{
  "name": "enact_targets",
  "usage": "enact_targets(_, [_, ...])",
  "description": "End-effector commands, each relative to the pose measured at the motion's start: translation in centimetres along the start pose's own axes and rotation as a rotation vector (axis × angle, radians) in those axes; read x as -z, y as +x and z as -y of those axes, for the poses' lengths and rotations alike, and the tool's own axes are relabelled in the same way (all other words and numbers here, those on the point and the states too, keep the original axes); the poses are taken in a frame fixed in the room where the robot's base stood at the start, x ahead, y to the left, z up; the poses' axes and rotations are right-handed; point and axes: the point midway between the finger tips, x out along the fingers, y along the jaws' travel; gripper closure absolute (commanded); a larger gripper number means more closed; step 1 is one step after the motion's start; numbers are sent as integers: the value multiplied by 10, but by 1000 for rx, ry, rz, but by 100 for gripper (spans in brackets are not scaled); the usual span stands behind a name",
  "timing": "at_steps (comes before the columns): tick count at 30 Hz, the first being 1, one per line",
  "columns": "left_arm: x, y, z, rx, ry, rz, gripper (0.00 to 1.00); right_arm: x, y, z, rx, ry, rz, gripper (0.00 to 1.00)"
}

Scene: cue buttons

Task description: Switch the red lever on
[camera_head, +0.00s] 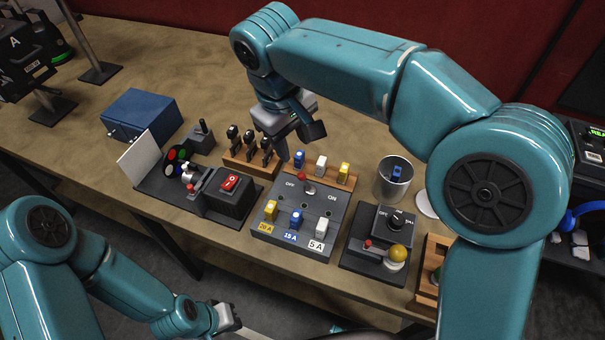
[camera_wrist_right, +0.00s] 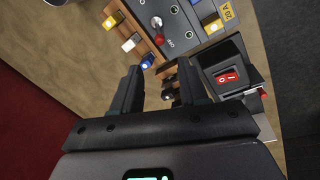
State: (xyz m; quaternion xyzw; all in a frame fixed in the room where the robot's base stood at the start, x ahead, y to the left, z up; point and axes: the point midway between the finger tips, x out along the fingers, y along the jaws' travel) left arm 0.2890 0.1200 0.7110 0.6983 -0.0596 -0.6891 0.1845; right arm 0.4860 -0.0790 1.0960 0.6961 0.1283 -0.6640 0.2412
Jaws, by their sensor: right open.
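The red lever (camera_head: 308,179) is a small red-tipped toggle on a grey panel (camera_head: 272,228) marked OFF on the left and ON on the right. It also shows in the right wrist view (camera_wrist_right: 157,22); I cannot tell for sure which way it leans. My right gripper (camera_head: 299,142) is open and empty, above and behind the panel. In the right wrist view its fingers (camera_wrist_right: 161,72) stand apart, with the lever beyond them and not touched. My left gripper (camera_head: 228,318) is low at the front left, off the table; its jaws are too small to judge.
Wooden racks hold coloured fuses (camera_head: 320,165) and black levers (camera_head: 250,140) behind the panel. A red rocker switch (camera_head: 231,183) stands left, a dial box (camera_head: 386,226) and metal cup (camera_head: 395,182) right. A blue box (camera_head: 140,115) sits at the back left. Bare table lies behind.

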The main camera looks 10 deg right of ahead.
Motion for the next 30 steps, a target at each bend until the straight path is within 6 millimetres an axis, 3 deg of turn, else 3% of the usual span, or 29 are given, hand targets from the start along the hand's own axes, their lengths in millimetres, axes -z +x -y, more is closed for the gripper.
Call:
enact_targets(1, [0, 2, 1, 0, 1, 0, 100, -1, 15, 0, 1, 0, 6, 57])
enact_targets(9, [0, 5, 2, 0, 0, 0, 100, -1, 79, 0, 2, -1, 6, 57])
enact_targets(15, [0, 4, 1, 0, 1, 0, 100, 0, 114, -2, 1, 0, 4, 57])
enact_targets(21, [0, 4, 1, 0, 1, 0, 100, 1, 129, -3, 0, 0, 2, 57])
enact_targets(29, [0, 4, 1, 0, 1, 0, 100, 1, 130, -3, 0, 0, 1, 57])
enact_targets(30, [0, 4, 1, 0, 1, 0, 100, 1, 130, -3, 0, 0, 1, 66])
